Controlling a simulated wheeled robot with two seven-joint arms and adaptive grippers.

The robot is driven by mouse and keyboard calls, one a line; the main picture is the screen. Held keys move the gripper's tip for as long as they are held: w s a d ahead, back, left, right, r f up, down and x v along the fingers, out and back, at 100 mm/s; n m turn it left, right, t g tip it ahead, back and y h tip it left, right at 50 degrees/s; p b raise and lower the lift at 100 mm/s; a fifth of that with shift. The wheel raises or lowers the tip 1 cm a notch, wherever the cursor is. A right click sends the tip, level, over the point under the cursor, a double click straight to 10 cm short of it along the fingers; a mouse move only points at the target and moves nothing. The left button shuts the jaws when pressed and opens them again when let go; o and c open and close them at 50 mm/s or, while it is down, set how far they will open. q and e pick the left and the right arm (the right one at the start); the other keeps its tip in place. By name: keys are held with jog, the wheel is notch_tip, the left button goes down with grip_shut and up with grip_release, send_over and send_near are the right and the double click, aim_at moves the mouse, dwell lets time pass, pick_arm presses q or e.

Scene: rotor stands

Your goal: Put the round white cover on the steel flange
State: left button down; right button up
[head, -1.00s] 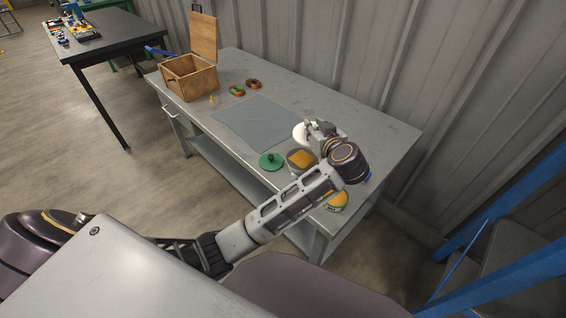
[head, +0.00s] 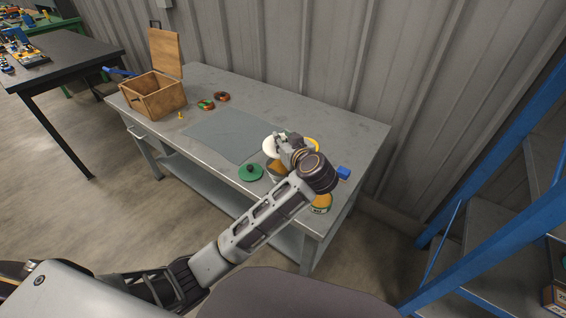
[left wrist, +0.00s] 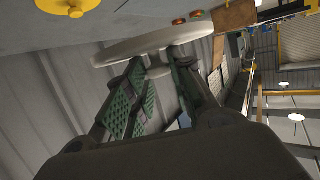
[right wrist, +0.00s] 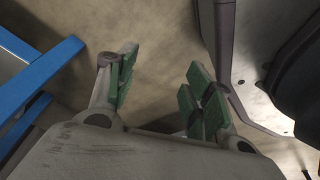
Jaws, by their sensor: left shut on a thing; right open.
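My left gripper (head: 283,143) is shut on the round white cover (head: 269,146) and holds it over the right part of the workbench. In the left wrist view the cover (left wrist: 150,40) is a broad pale disc beyond the fingertips, with the green finger pads closed at its near side. The wrist and fingers partly hide it in the head view. I cannot make out the steel flange; my arm covers part of that bench end. My right gripper (right wrist: 155,85) is open and empty, with bare floor behind it.
A green disc with a dark knob (head: 250,172) lies near the bench's front edge. A grey mat (head: 222,134), two coloured rings (head: 205,104) and an open wooden box (head: 155,96) are further left. Blue-framed steps (head: 490,170) stand right.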

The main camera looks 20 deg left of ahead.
pick_arm(q)
jog(key=shift+f+b, duration=0.45)
jog(key=shift+f, duration=1.7)
pick_arm(e)
jog(key=shift+w+a+r, duration=0.35)
jog(key=shift+w+r, duration=0.05)
jog(key=shift+r, duration=0.2)
jog(key=shift+w+a+r, duration=0.35)
jog(key=shift+w+r, duration=0.05)
jog(key=shift+r, duration=0.15)
pick_arm(q)
jog(key=shift+f, duration=0.1)
jog(key=shift+f, duration=0.5)
jog(key=shift+f+b, duration=0.55)
jog(key=shift+f, duration=0.95)
pick_arm(e)
jog(key=shift+w+a+r, duration=0.35)
jog(key=shift+r, duration=0.35)
jog(key=shift+w+a+r, duration=0.3)
jog(key=shift+r, duration=0.35)
pick_arm(q)
jog(key=shift+f, duration=0.1)
pick_arm(e)
jog(key=shift+f, duration=0.25)
